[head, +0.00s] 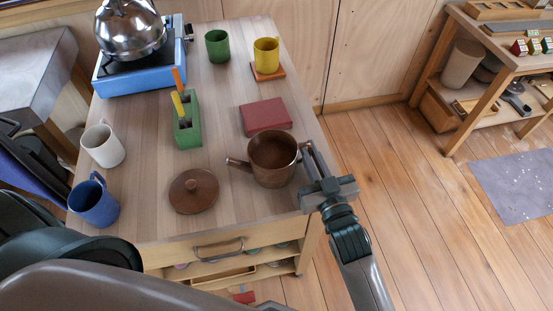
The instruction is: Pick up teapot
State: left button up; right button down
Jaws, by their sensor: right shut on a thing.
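The brown teapot (273,160) stands open-topped near the right edge of the wooden cabinet top, its spout pointing left. Its round brown lid with a knob (194,191) lies apart on the cabinet top to the left. My right gripper (309,155) comes in from the lower right and is shut on the teapot at its right, handle side. The jaws hide most of the handle. The teapot appears upright; I cannot tell whether it touches the cabinet top. Part of my left arm shows at the lower left, but its gripper is out of view.
The cabinet top (150,215) also holds a red box (266,116), green holder (187,128), white mug (103,145), blue mug (94,202), green cup (217,46), yellow mug (266,52) and blue stove (143,71) with a silver kettle (130,29). Open floor lies right.

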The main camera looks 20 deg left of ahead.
jog(key=shift+r, duration=0.15)
